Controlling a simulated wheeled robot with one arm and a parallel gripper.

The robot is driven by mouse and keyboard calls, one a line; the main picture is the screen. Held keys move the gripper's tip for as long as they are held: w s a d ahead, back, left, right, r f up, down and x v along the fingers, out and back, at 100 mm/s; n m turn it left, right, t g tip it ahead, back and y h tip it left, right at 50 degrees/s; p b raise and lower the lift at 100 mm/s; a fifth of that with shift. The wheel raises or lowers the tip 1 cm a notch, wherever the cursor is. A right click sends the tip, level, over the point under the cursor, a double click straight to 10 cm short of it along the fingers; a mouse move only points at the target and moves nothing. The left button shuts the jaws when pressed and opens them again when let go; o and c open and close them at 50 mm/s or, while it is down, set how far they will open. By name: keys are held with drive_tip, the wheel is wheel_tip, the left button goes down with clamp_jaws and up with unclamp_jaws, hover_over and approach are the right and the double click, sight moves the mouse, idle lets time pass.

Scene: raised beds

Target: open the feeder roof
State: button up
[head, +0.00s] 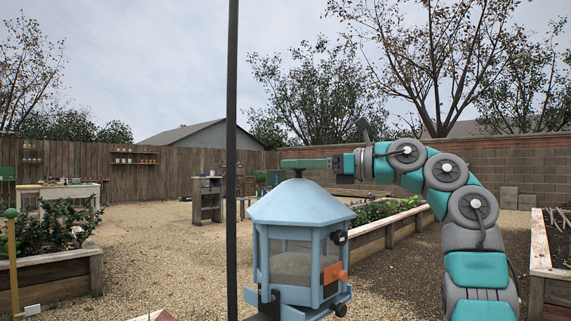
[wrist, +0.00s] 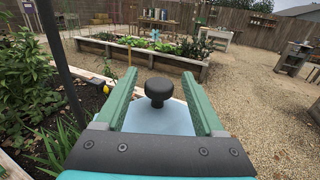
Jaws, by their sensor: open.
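The light-blue feeder (head: 284,262) stands in the middle of the head view, with clear side panes. Its faceted roof (head: 298,204) sits down on the body and looks shut. A black knob (wrist: 158,88) tops the roof; in the head view it is mostly hidden behind my gripper. My gripper (head: 291,163) reaches in from the right, level, just over the roof's peak. In the wrist view its green fingers are open, one on each side of the knob, with a gap on both sides. An orange part (head: 333,273) and dark knobs sit on the feeder's right side.
A dark upright pole (head: 232,150) stands close to the feeder's left. Wooden raised beds (head: 385,232) lie behind, with another planted bed (head: 50,275) at left. A workbench (head: 207,198) stands farther back. Gravel between them is open.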

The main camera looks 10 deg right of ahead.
sight(285, 184)
drive_tip(key=x, duration=0.3)
drive_tip(key=shift+a, duration=0.25)
clamp_jaws()
idle(0.4)
idle(0.8)
